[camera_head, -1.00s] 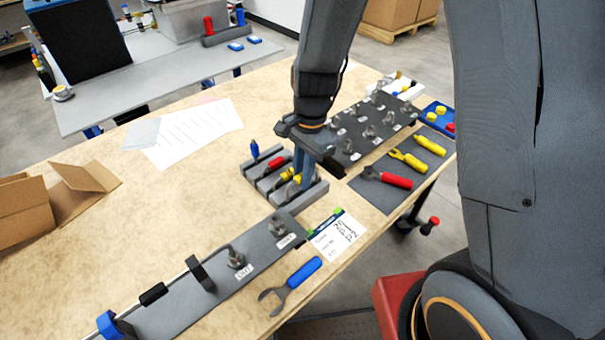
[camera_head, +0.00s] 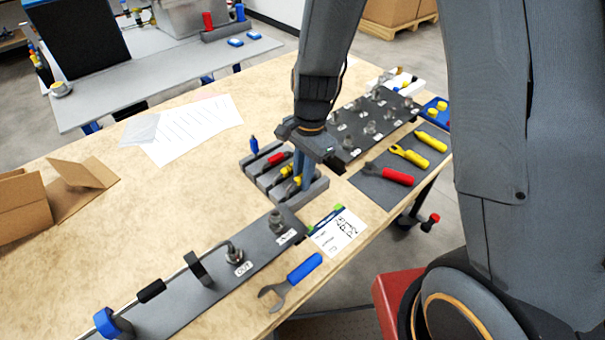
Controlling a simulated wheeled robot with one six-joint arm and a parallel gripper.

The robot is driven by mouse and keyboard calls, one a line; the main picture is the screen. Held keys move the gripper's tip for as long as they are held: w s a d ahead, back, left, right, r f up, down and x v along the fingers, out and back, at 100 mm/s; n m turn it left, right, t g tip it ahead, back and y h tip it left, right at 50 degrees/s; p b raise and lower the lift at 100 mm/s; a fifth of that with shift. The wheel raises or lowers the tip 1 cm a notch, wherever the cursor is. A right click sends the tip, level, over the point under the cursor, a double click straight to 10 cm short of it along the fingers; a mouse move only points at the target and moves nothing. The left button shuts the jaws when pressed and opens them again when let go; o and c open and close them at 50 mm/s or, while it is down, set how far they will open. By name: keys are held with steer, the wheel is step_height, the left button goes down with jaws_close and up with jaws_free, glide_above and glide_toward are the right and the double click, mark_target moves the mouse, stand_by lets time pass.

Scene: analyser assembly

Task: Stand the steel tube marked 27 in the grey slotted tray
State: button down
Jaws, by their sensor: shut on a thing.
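The grey slotted tray (camera_head: 316,191) sits on the wooden bench, left of the black fitting board. Blue, red and yellow-ended pieces stand or lie in its slots. My gripper (camera_head: 300,177) points down over the right part of the tray, close to the yellow-ended pieces. It is shut on a slim piece, taken as the steel tube, which is mostly hidden by the fingers. No 27 mark can be read. I cannot tell whether the piece's lower end is inside a slot or touching the tray.
The black board with several fittings (camera_head: 368,125) lies behind my gripper. Red- and yellow-handled tools lie on a dark mat (camera_head: 376,193) to the right. A long fixture plate (camera_head: 205,292), a white card (camera_head: 338,232) and a blue-handled wrench (camera_head: 290,281) are in front.

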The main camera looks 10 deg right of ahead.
steer(key=shift+f, duration=0.4)
steer(key=c, duration=1.6)
jaws_free()
steer(key=shift+c, duration=0.2)
steer(key=shift+w+d+r+b, duration=0.1)
steer(key=shift+d+r+b, duration=0.1)
steer(key=shift+r, duration=1.1)
steer(key=shift+w+d+r+b, duration=0.1)
steer(key=shift+r+b, duration=0.1)
steer(key=shift+r, duration=1.05)
steer(key=shift+w+d+r+b, duration=0.1)
steer(key=shift+r+b, duration=0.1)
steer(key=shift+r, duration=1.1)
steer(key=shift+d, duration=0.1)
steer(key=s+d+r+n+t+h, duration=0.1)
steer(key=s+d+r+n+t, duration=0.1)
steer(key=s+d+n, duration=0.6)
steer(key=shift+d+r+n, duration=0.8)
steer(key=shift+d+n, duration=0.8)
steer(key=shift+d, duration=0.35)
